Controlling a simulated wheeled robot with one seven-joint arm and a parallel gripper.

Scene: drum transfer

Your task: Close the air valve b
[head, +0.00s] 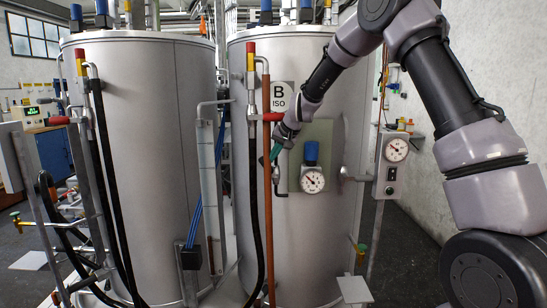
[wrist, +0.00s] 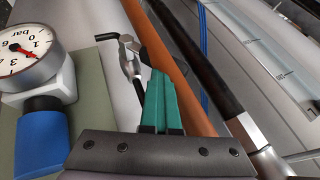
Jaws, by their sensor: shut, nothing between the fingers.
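Tank B (head: 345,110) carries a "B ISO" label. On its front, a small metal valve with a black bent lever shows in the wrist view (wrist: 128,55), just past my green fingertips and to their left. I cannot tell for sure that it is air valve b; no label on it is legible.
A pressure gauge (head: 312,181) with a blue knob (head: 311,152) sits right of my gripper. An orange-brown pipe (wrist: 172,55) and a black hose (wrist: 195,60) run close by. A red handle (head: 272,117) is just above. A second tank (head: 160,150) stands left.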

